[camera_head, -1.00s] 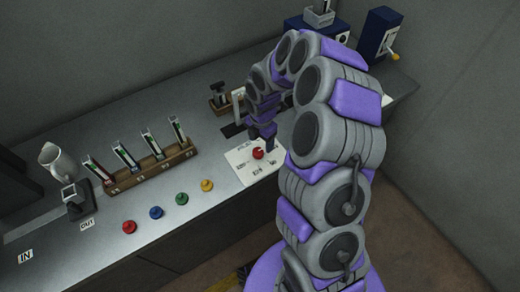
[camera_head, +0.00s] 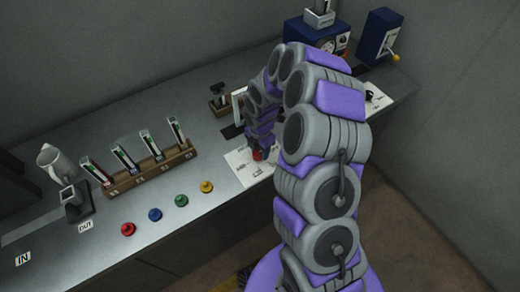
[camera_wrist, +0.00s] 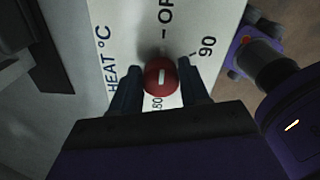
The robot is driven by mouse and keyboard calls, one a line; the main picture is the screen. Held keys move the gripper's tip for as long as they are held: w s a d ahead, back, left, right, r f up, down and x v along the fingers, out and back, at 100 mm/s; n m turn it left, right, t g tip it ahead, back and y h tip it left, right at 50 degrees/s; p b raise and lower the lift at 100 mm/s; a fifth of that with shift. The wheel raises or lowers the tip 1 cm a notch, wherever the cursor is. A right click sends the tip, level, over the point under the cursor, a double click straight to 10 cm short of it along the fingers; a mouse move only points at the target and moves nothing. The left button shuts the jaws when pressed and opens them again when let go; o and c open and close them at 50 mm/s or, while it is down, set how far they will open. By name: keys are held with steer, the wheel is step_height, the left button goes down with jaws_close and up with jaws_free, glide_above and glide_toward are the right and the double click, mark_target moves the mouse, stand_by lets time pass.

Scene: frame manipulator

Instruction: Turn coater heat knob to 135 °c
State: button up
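The coater heat knob (camera_wrist: 160,77) is round and red, with a short white pointer line, on a white panel (camera_wrist: 125,25) marked "HEAT °C". In the wrist view its line runs roughly along the picture's up-down direction, in line with the "OF..." label above. "90" is to the right and a partly covered number is below. No 135 mark is readable. My gripper (camera_wrist: 161,86) has one finger on each side of the knob, with a small gap on both sides. In the head view the knob (camera_head: 258,155) is right under my gripper (camera_head: 260,146), partly covered.
A rack (camera_head: 150,172) with several slides stands to the left on the counter. Red, blue, green and yellow buttons (camera_head: 181,201) line the front edge. A blue machine (camera_head: 318,36) and a blue lever box (camera_head: 384,35) stand at the back right. A black knob (camera_head: 371,96) is partly behind my arm.

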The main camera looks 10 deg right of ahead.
steer(key=shift+a, duration=0.25)
steer(key=shift+c, duration=2.6)
steer(key=shift+s+m, duration=0.1)
steer(key=shift+m, duration=0.3)
steer(key=m+p, duration=0.2)
steer(key=m, duration=0.1)
steer(key=shift+d+r+m, duration=0.1)
steer(key=shift+m, duration=0.3)
steer(key=m+p, duration=0.2)
steer(key=m, duration=0.4)
steer(key=shift+s, duration=0.1)
steer(key=m+p, duration=0.1)
steer(key=m, duration=0.5)
steer(key=shift+m, duration=0.4)
steer(key=m+p, duration=0.1)
steer(key=m, duration=0.5)
steer(key=shift+a, duration=0.2)
steer(key=shift+m, duration=0.3)
